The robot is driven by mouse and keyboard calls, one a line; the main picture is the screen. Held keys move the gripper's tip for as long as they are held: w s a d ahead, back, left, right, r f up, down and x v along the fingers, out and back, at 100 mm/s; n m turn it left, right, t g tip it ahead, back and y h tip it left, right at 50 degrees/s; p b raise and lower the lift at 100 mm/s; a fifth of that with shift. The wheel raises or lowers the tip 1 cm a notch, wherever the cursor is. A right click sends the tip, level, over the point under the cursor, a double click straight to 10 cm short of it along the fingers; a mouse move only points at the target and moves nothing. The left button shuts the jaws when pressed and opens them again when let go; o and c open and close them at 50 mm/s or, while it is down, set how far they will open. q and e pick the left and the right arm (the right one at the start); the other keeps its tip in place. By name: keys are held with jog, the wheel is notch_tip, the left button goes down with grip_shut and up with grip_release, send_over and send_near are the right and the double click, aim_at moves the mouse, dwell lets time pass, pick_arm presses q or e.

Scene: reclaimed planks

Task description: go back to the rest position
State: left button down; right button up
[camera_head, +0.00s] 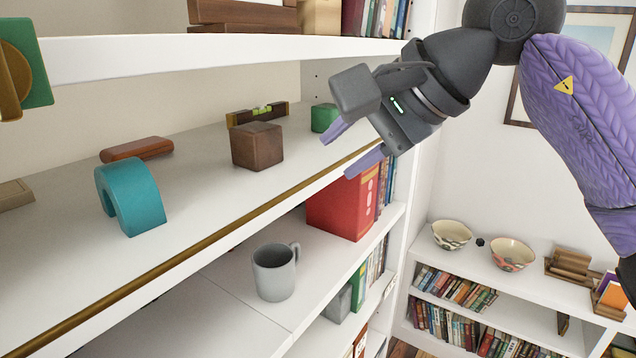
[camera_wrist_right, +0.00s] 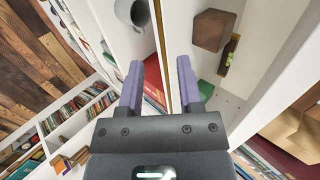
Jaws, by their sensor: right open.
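My right gripper (camera_head: 352,154) is open and empty at the front edge of the middle shelf, with its two purple fingers apart. Its fingers also show in the right wrist view (camera_wrist_right: 160,88), with nothing between them but the shelf edge and a red thing behind. My right arm comes in from the upper right. A brown wooden cube (camera_head: 257,146) stands on the shelf to the left of the fingers, apart from them. A green block (camera_head: 323,117) lies behind the fingertips. My left gripper is not in view.
The middle shelf (camera_head: 215,185) also holds a teal arch (camera_head: 131,196), a reddish-brown block (camera_head: 137,149) and a spirit level (camera_head: 257,114). A grey mug (camera_head: 274,272) and a red box (camera_head: 343,205) stand on the shelf below. The upper shelf (camera_head: 130,60) overhangs. Two bowls stand on a low bookcase (camera_head: 480,265) at right.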

jog(key=shift+s+d+r, duration=0.15)
jog(key=shift+d+r, duration=0.05)
jog(key=shift+r, duration=0.1)
